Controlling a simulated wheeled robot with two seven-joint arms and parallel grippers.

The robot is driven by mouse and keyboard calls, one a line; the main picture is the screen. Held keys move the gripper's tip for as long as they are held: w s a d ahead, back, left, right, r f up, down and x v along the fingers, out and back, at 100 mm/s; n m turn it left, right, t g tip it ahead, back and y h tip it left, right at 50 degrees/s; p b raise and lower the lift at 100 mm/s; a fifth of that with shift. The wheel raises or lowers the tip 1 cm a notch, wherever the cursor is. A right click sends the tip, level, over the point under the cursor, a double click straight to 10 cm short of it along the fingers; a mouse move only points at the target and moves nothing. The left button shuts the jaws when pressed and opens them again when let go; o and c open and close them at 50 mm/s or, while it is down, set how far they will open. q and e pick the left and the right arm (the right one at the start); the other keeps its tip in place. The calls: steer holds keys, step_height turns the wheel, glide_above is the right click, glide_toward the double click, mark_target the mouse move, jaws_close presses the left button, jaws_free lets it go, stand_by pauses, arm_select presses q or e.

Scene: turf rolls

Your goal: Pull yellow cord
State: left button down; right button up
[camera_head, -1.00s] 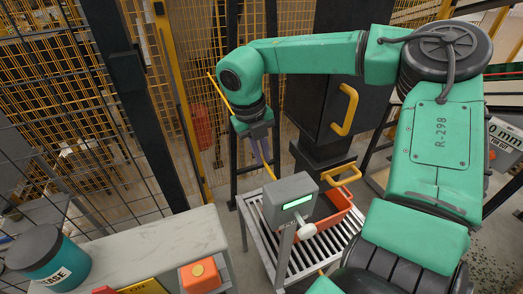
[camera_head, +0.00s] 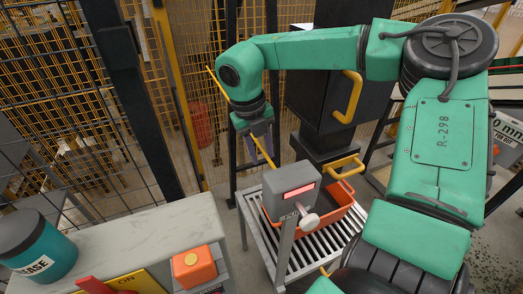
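The yellow cord (camera_head: 265,153) runs as a thin slanting line; it shows above the green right wrist and again below it, down toward the grey display box (camera_head: 284,186). My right gripper (camera_head: 260,145) hangs at the cord, its dark purplish fingers overlapping the line. The wrist hides part of the cord, and I cannot tell whether the fingers close on it. The display box has a lit red screen and a pale round knob. My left gripper is out of view.
An orange-red bin (camera_head: 337,222) sits on the roller stand (camera_head: 252,218). A pale worktop (camera_head: 150,240) at lower left has a teal can (camera_head: 45,255) and an orange button box (camera_head: 193,268). Yellow mesh fencing and a dark post (camera_head: 130,95) stand behind.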

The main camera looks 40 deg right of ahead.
stand_by(0.3)
step_height(320, 180, up, 14)
steer(key=w+a+b, duration=0.1)
steer(key=a+b, duration=0.1)
steer(key=shift+a, duration=0.35)
steer(key=shift+r, duration=0.1)
